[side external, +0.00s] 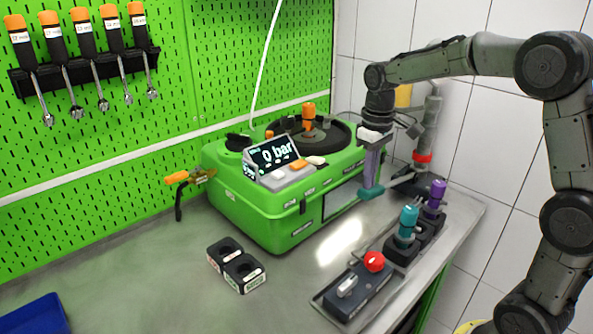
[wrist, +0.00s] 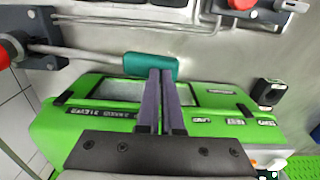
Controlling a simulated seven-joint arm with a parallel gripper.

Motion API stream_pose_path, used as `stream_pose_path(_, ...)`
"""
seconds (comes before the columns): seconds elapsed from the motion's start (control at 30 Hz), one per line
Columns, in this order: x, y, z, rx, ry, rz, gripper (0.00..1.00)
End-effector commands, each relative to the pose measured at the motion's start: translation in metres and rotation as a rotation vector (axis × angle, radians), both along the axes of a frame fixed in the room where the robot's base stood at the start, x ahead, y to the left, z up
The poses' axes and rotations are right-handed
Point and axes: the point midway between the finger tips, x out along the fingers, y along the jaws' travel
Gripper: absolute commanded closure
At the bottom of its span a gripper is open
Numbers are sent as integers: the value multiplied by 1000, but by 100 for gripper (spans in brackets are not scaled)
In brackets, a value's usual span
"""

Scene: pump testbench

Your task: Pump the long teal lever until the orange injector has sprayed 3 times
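The long teal lever shows as a teal handle (side external: 371,192) low at the right front of the green testbench (side external: 262,217). In the wrist view the teal handle (wrist: 151,66) lies on a grey rod that runs left to a post with a red ring. My gripper (side external: 371,183) points down at the handle. In the wrist view its purple fingers (wrist: 161,72) are close together, with their tips over the handle's near edge. Contact is hard to tell. The orange injector (side external: 309,110) stands upright on top of the bench. The display (side external: 272,155) reads 0 bar. No spray is visible.
A rack holds a teal injector (side external: 408,222) and a purple injector (side external: 435,196) at the right. A control box with a red button (side external: 374,262) is in front. A black two-hole block (side external: 237,265) stands on the table. Labelled tools hang at upper left.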

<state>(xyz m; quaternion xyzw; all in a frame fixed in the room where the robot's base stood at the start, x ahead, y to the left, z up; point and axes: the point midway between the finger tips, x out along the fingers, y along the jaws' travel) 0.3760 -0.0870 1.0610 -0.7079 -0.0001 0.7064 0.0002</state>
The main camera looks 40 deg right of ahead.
Motion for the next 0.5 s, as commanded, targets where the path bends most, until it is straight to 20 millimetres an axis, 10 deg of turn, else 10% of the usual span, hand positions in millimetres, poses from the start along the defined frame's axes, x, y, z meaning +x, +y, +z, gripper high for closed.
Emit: stream_pose_path(0.5, -1, 3, -28, -1, 7, 0, 100)
